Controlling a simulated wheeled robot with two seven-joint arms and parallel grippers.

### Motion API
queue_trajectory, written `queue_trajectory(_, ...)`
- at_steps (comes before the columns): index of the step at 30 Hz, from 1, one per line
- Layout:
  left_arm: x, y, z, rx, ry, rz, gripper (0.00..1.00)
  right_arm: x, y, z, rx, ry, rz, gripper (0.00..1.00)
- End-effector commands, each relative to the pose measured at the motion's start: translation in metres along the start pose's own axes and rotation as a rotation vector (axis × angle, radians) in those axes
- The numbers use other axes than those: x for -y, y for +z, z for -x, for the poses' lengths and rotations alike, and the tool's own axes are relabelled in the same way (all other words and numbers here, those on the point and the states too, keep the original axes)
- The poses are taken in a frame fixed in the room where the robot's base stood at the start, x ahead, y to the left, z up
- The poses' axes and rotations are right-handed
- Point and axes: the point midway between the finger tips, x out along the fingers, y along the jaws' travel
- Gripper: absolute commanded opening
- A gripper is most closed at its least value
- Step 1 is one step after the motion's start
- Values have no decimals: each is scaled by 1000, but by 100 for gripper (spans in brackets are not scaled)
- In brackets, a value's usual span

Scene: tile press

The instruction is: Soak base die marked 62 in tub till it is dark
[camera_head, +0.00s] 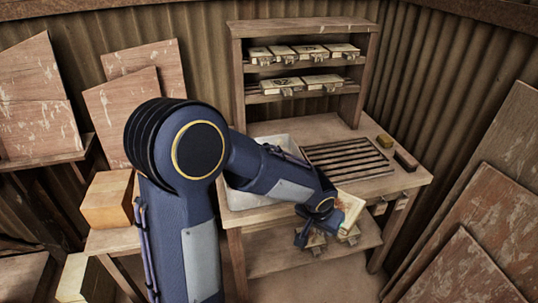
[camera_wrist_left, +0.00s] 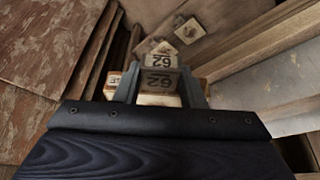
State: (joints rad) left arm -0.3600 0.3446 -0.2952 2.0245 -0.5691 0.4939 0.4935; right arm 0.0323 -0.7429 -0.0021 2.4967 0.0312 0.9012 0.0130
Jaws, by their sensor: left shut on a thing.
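My left gripper (camera_head: 322,222) is shut on a pale block-shaped die (camera_head: 351,208), held out beyond the front edge of the bench. My right gripper is not in view.
A slatted rack (camera_head: 348,158) lies on the bench (camera_head: 408,183), right of the tub. Several tagged dies stand on the back shelves (camera_head: 300,92); others lie on the lower shelf (camera_head: 275,248). A yellow block (camera_head: 385,141) and dark block (camera_head: 406,160) lie at right. Boards lean on both sides.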

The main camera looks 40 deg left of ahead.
Motion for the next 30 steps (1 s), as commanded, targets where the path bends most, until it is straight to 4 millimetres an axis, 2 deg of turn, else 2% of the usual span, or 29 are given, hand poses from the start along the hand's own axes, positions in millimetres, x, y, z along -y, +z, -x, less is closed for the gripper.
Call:
queue_trajectory(6,2,-6,4,-22,-5,6,0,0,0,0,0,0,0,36)
queue_trajectory(24,106,-3,46,-23,-240,586,0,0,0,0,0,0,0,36)
queue_trajectory(30,133,-2,57,-23,-303,740,0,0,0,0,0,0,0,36)
